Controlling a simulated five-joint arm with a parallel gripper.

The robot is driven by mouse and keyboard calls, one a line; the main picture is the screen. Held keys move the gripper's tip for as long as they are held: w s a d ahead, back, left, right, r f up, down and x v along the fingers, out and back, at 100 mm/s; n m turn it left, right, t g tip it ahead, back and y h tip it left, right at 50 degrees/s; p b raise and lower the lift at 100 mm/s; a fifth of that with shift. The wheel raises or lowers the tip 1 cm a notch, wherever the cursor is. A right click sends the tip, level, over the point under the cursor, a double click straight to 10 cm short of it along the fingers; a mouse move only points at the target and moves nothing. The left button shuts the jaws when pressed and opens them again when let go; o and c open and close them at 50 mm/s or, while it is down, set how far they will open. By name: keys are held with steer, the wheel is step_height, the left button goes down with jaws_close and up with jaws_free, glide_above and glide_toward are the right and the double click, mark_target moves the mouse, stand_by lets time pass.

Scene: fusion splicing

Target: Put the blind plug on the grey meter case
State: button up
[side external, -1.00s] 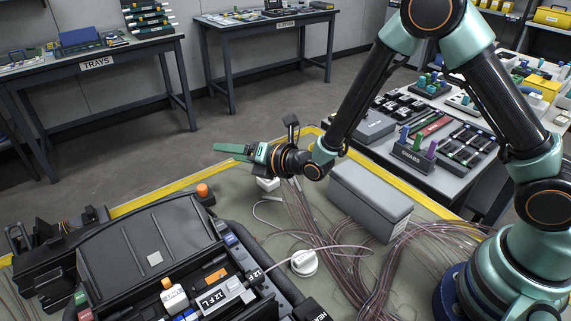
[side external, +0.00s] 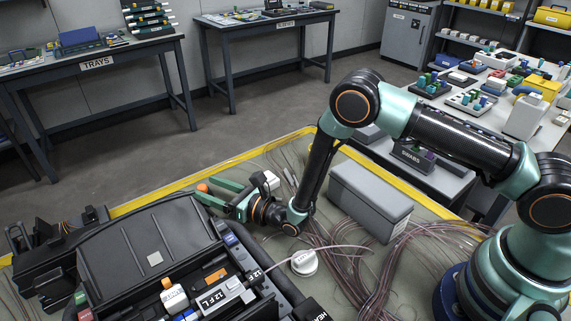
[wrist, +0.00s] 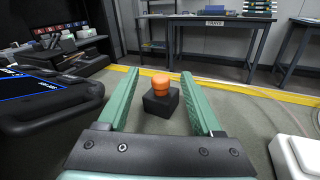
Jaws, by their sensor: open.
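The blind plug looks to be the orange round piece (wrist: 159,83) in the wrist view, standing on a small black block (wrist: 160,101). In the side view the orange piece (side external: 203,187) shows at the fingertips, beside the black case. My gripper (wrist: 161,66) is open and empty, its green fingers spread on either side of the plug in the wrist view, with the plug ahead and apart from both. My gripper (side external: 212,191) is low over the mat in the side view. The grey meter case (side external: 370,202) is a closed grey box right of my wrist.
A white block (side external: 268,184) stands close beside my gripper; it also shows in the wrist view (wrist: 296,156). The large black splicer case (side external: 150,245) lies at left. Loose fibres (side external: 345,255) and a white round piece (side external: 304,263) lie on the mat in front.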

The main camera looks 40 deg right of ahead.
steer(key=shift+f+x, duration=0.25)
steer(key=shift+x, duration=1.25)
steer(key=shift+f+x, duration=0.2)
steer(key=shift+x, duration=1.25)
jaws_close()
